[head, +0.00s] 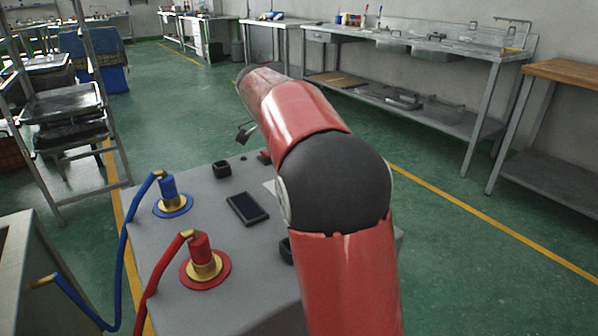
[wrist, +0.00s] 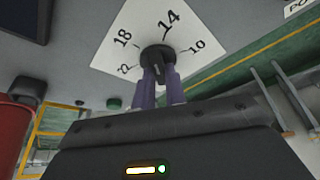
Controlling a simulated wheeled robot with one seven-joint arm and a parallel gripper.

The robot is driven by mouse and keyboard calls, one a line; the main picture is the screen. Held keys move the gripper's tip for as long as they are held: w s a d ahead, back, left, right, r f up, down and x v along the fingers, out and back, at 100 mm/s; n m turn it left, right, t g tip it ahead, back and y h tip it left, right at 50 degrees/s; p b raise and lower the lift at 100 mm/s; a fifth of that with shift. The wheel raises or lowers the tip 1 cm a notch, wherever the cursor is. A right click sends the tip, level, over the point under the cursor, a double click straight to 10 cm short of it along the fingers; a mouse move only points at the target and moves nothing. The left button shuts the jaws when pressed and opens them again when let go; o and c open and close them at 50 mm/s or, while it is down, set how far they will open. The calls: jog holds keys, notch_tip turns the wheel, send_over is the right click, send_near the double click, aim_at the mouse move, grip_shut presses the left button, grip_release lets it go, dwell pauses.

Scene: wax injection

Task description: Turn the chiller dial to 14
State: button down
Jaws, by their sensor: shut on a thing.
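The chiller dial (wrist: 157,56) is a round black knob on a white plate (wrist: 120,42) marked 22, 18, 14 and 10, in the upper middle of the wrist view. My gripper (wrist: 158,78) has its two purple fingers shut on the knob's grip from both sides. The fingers partly cover the knob, and I cannot tell exactly which number its pointer faces. In the head view my red and black arm hides the knob and the fingers; only a pale edge of the plate (head: 270,186) shows beside the arm on the grey chiller top (head: 185,260).
On the chiller top stand a blue hose fitting (head: 170,192), a red hose fitting (head: 202,258), a dark flat display (head: 247,208) and a small black socket (head: 222,170). A metal rack (head: 70,115) stands at left. Workbenches line the back wall, with open green floor between.

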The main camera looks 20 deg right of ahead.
jog(key=shift+w+m+g+y, duration=0.1)
jog(key=shift+m+g+y, duration=0.25)
jog(key=shift+m, duration=0.75)
jog(key=shift+m+g+y, duration=0.25)
jog(key=shift+m+g, duration=0.1)
jog(key=shift+m, duration=0.75)
jog(key=c, duration=1.4)
grip_release()
jog(key=shift+c, duration=0.2)
jog(key=v, duration=0.6)
jog(key=shift+w+d, duration=0.15)
jog(key=shift+w+a+r, duration=0.15)
jog(key=shift+a+r, duration=0.15)
jog(key=shift+r, duration=0.3)
